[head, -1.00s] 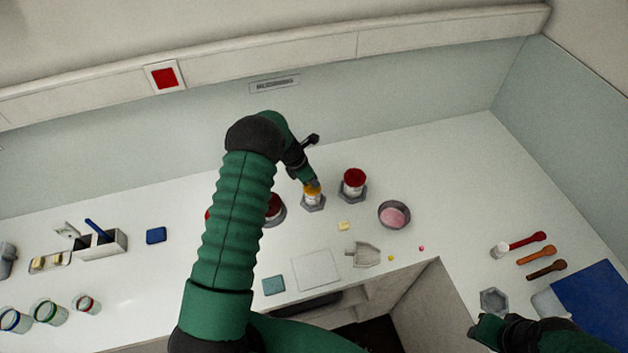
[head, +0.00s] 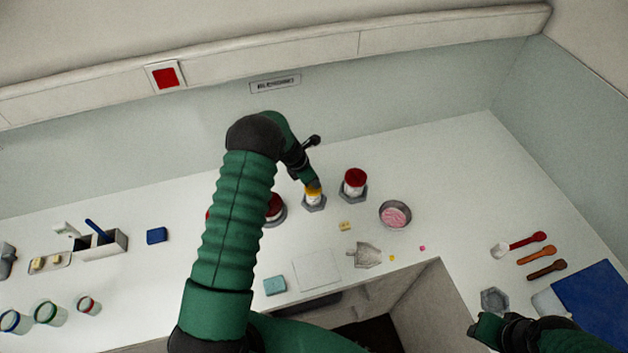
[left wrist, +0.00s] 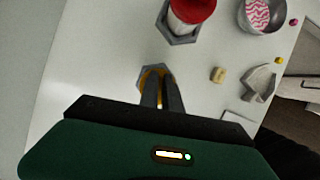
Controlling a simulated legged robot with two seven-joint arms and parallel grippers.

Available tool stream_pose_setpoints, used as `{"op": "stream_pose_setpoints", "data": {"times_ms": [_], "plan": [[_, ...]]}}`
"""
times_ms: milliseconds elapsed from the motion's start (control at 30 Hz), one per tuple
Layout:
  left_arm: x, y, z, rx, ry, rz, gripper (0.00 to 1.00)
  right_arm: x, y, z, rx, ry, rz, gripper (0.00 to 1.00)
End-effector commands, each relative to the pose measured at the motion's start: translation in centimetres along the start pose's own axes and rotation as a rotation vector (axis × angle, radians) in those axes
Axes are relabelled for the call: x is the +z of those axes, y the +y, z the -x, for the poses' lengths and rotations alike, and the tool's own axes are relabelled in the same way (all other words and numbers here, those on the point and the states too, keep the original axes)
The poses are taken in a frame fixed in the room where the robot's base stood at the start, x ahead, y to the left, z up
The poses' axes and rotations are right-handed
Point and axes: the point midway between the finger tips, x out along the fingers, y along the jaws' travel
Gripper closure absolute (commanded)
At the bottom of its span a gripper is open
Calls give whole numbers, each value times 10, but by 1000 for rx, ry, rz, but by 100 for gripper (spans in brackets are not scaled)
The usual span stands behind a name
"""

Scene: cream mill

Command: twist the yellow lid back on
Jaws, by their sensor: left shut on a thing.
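The yellow lid (head: 313,190) sits on top of a small white jar (head: 313,199), which stands upright in a grey hexagonal holder (head: 314,208). My left gripper (head: 311,184) reaches down from above and is shut on the yellow lid. In the left wrist view the two fingers (left wrist: 161,98) hide most of the lid, with only a bit of yellow showing around them. Whether the lid is seated tightly on the jar cannot be told. My right gripper (head: 476,330) is at the lower right, away from the jars; its fingers are not clear.
A red-lidded jar (head: 354,182) stands in its own holder close to the right. A bowl with pink contents (head: 395,215), a small yellow block (head: 345,226) and a grey scoop (head: 365,255) lie nearby. An empty hexagonal holder (head: 494,300) is near my right gripper.

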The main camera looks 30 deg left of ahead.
Motion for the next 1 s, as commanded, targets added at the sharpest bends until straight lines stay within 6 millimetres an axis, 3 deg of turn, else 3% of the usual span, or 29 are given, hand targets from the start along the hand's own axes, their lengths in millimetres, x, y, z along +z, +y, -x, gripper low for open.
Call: {"op": "stream_pose_setpoints", "data": {"times_ms": [1000], "plan": [[0, -2, -5, 0, 0, 0, 100, 1, 0, -3, 0, 0, 0, 66]]}}
